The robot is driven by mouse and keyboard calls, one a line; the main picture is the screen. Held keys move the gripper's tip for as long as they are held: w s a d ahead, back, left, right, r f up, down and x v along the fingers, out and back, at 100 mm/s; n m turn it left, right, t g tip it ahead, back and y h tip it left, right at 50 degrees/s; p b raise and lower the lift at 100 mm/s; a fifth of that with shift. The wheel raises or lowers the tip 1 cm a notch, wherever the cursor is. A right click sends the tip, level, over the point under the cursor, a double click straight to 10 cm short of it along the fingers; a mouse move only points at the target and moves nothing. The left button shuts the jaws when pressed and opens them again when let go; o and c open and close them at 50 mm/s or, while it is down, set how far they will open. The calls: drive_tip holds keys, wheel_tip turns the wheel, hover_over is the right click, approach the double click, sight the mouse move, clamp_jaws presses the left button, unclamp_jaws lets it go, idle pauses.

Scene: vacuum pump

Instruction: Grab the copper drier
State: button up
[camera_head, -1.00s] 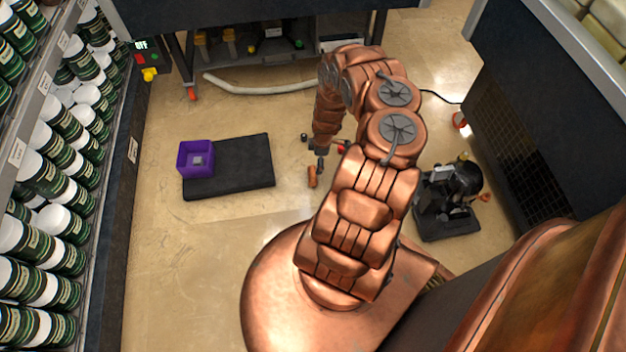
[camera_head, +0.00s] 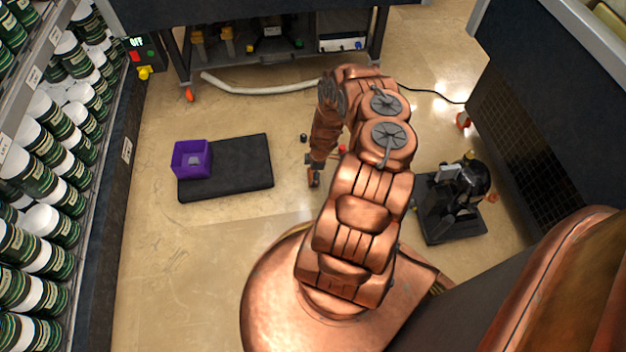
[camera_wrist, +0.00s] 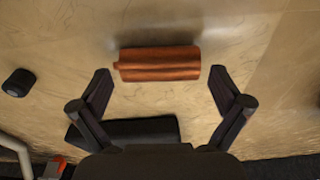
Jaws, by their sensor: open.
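The copper drier (camera_wrist: 158,64) is a short copper cylinder with a narrower stub at its left end. It lies on its side on the floor in the wrist view. My gripper (camera_wrist: 161,79) is open, with one finger near each end of the drier, and the drier lies just ahead of the fingertips. No contact shows. In the head view my gripper (camera_head: 314,179) is low over the floor. A bit of copper (camera_head: 310,172) shows beside it, mostly hidden by my gripper, probably the drier.
A purple box (camera_head: 191,160) stands on a black mat (camera_head: 240,165) to the left. A black pump-like machine (camera_head: 450,200) stands to the right. A small black cylinder (camera_wrist: 18,82) lies left of the drier. Shelves of jars (camera_head: 45,190) line the left side.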

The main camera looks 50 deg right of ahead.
drive_tip(key=shift+a+f, duration=0.1)
drive_tip(key=shift+f, duration=0.75)
drive_tip(key=c, duration=1.2)
drive_tip(key=shift+o, duration=0.2)
drive_tip(key=shift+r, duration=0.1)
